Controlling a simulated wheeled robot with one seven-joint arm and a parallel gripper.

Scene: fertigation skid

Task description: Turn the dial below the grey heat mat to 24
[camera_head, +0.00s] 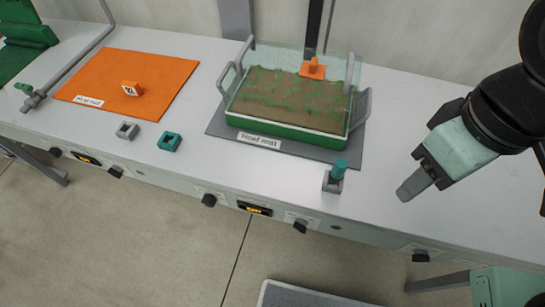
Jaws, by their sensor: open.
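The grey heat mat (220,124), labelled "Heat mat", lies on the white bench under a green tray of seedlings (290,133). On the bench's front panel below it are two black dials, a left one (209,200) and a right one (300,226). A small dark display with amber digits (255,208) sits between them. The digits and dial markings are too small to read. My gripper (408,192) is open and empty above the bench, right of the mat and well apart from both dials. It is seen side-on, pointing down and left.
A grey holder with a teal piece (339,170) stands near the front edge, between mat and gripper. An orange mat (175,72) lies left, with another display (88,159) and dials below. Another dial (420,257) is at right. Floor before the panel is mostly clear.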

